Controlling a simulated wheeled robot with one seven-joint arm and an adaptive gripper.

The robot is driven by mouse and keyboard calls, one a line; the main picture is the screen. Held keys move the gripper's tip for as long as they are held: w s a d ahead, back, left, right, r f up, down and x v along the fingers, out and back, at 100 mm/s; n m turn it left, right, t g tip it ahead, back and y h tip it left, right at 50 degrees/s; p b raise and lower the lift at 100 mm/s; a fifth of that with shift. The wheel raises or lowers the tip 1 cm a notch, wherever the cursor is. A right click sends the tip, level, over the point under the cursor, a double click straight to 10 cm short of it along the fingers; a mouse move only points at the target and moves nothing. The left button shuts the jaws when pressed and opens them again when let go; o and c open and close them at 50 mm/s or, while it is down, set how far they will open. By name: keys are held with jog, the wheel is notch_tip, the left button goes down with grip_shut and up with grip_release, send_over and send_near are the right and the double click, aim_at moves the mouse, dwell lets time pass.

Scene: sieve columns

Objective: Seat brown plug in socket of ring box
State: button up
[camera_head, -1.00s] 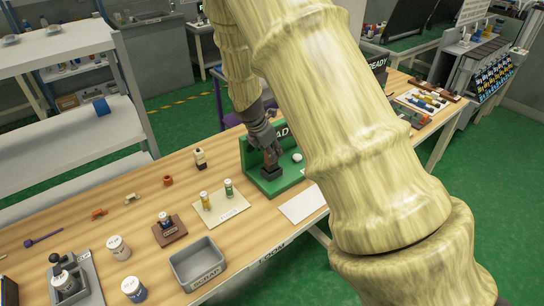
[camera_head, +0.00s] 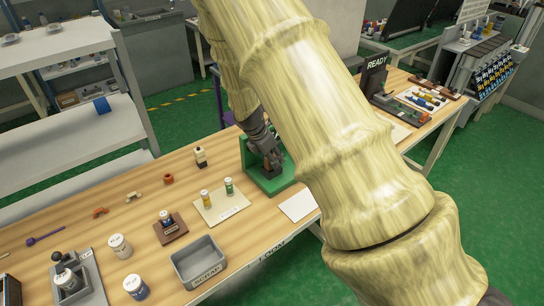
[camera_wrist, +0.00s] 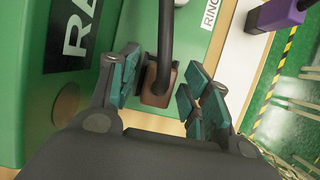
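The ring box is a green fixture (camera_head: 283,180) on the wooden bench, with an upright back wall. In the wrist view, big letters show on its green wall (camera_wrist: 50,120), and a white label (camera_wrist: 212,14) reads "RING". The brown plug (camera_wrist: 158,88) sits low at the fixture between my fingers, with a dark curved cable or bar rising from it. My gripper (camera_wrist: 163,85) has a finger on each side of the plug, with narrow gaps beside it, and looks open. In the head view my gripper (camera_head: 266,152) is over the fixture. The socket is hidden; how deep the plug sits is unclear.
A cream tray (camera_head: 222,208) with two small bottles stands left of the fixture. A white card (camera_head: 298,205) lies in front. A grey scrap bin (camera_head: 198,262) is nearer. A black "READY" station (camera_head: 377,75) stands at the right. A purple-and-black object (camera_wrist: 280,12) shows in the wrist view.

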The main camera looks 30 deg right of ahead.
jog(key=b+v, duration=0.2)
jog(key=v, duration=1)
dwell(0.3)
jog(key=shift+r, duration=0.1)
dwell(0.3)
